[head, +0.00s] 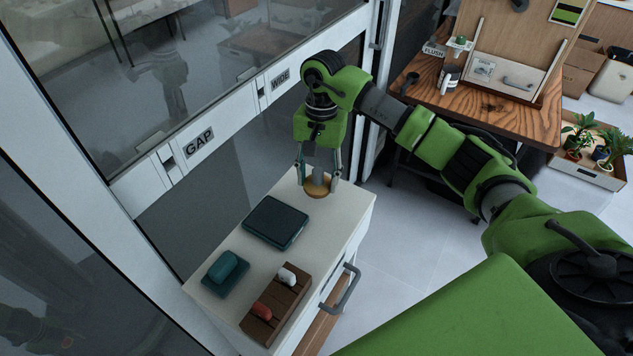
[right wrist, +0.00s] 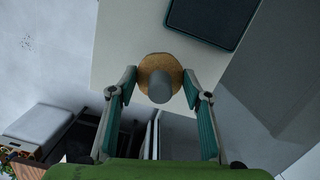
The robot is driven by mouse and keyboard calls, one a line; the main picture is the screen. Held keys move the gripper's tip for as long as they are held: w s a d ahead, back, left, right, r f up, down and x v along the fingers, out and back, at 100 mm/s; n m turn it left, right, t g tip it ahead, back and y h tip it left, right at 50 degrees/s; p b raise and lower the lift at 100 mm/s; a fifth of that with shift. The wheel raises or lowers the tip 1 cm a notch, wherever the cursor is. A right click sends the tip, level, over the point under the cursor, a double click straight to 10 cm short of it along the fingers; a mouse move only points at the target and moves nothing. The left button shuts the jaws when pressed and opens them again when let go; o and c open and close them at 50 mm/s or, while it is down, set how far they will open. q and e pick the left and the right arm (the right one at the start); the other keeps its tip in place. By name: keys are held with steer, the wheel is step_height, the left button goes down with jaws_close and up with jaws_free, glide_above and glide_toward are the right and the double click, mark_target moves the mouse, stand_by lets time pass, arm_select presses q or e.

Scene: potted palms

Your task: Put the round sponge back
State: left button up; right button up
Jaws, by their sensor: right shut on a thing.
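The round sponge, a tan disc with a grey knob (right wrist: 160,90), is between the fingers of my right gripper (head: 319,180). The same gripper (right wrist: 160,92) shows in the right wrist view, its fingers on either side of the sponge, shut on it. In the head view the sponge's tan rim (head: 317,191) is low over the far end of the white cabinet top (head: 343,208). I cannot tell whether it touches the top. My left gripper is not in view.
A dark flat tray (head: 275,222) lies near the sponge on the cabinet. Nearer are a teal block (head: 222,267) on a dark base and a wooden holder (head: 288,299) with white and red pieces. Glass panels (head: 190,90) stand close on the left. A wooden table (head: 490,110) is behind.

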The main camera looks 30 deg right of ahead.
mark_target(316, 187)
steer(key=shift+w+a+f+p, duration=0.1)
steer(key=shift+w+f+p, duration=0.05)
steer(key=shift+f+p, duration=0.25)
step_height(316, 187, down, 2)
steer(key=shift+f+p, duration=0.1)
steer(key=shift+p, duration=0.6)
steer(key=shift+f, duration=0.2)
steer(key=shift+f, duration=0.1)
steer(key=shift+f+b, duration=0.15)
steer(key=shift+b, duration=0.15)
steer(key=o, duration=1)
steer(key=shift+r, duration=0.2)
